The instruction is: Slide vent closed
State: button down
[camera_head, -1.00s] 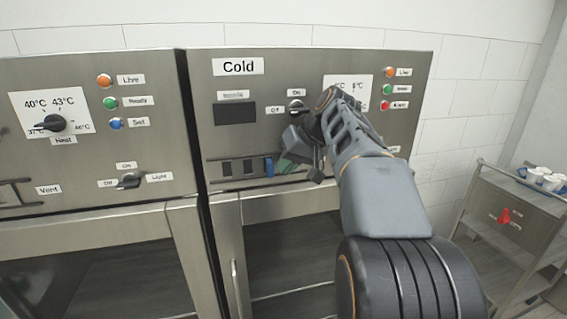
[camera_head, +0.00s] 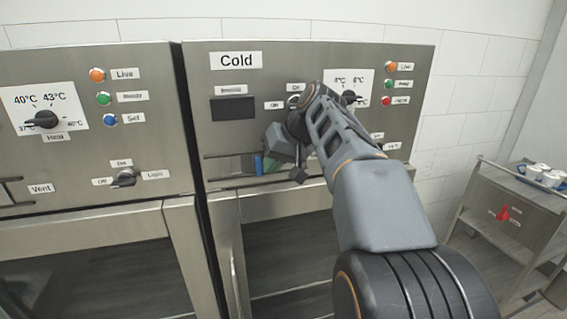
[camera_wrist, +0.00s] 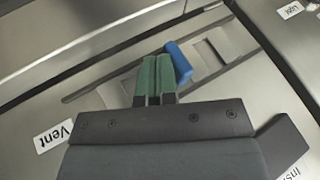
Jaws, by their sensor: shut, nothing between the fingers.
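The vent slider on the Cold panel is a blue knob (camera_head: 258,164) in a long horizontal track (camera_head: 222,166). The blue knob (camera_wrist: 179,62) and track (camera_wrist: 232,46) also show in the wrist view. My gripper (camera_head: 269,165) is at the knob's right side in the head view. In the wrist view its green fingers (camera_wrist: 155,72) are together with nothing between them, beside the knob and seemingly touching it. The dark vent slots no longer show clearly in the head view; my gripper hides the track's right part. A Vent label (camera_wrist: 53,136) shows in the wrist view.
A switch (camera_head: 295,101) and a dial (camera_head: 352,97) sit above the track, close to my arm. The left cabinet has a dial (camera_head: 42,119) and a light switch (camera_head: 124,178). A cart (camera_head: 510,200) with cups stands at the right.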

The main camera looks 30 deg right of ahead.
jog(key=shift+a, duration=0.1)
jog(key=shift+s+d, duration=0.1)
jog(key=shift+d, duration=0.45)
jog(key=d, duration=0.3)
jog(key=shift+s+d+r+p, duration=0.15)
jog(key=shift+s+p, duration=0.2)
jog(key=shift+p, duration=0.05)
jog(key=v, duration=0.9)
jog(key=shift+s+r, duration=0.2)
jog(key=shift+r, duration=0.05)
jog(key=s+a+f+h, duration=0.1)
jog(key=s+a+f, duration=0.2)
jog(key=f, duration=0.6)
jog(key=s+a+f+h, duration=0.2)
jog(key=s+a+f, duration=0.2)
jog(key=f, duration=0.5)
jog(key=s+a+f+h, duration=0.1)
jog(key=s+a+f, duration=0.2)
jog(key=a+f, duration=0.3)
notch_tip(320, 180, down, 3)
jog(key=shift+s+a+f+n+g+h, duration=0.15)
jog(key=shift+s+a+n+g+h, duration=0.15)
jog(key=shift+a+n+g+h, duration=0.1)
jog(key=c, duration=1.8)
grip_release()
jog(key=shift+c, duration=0.2)
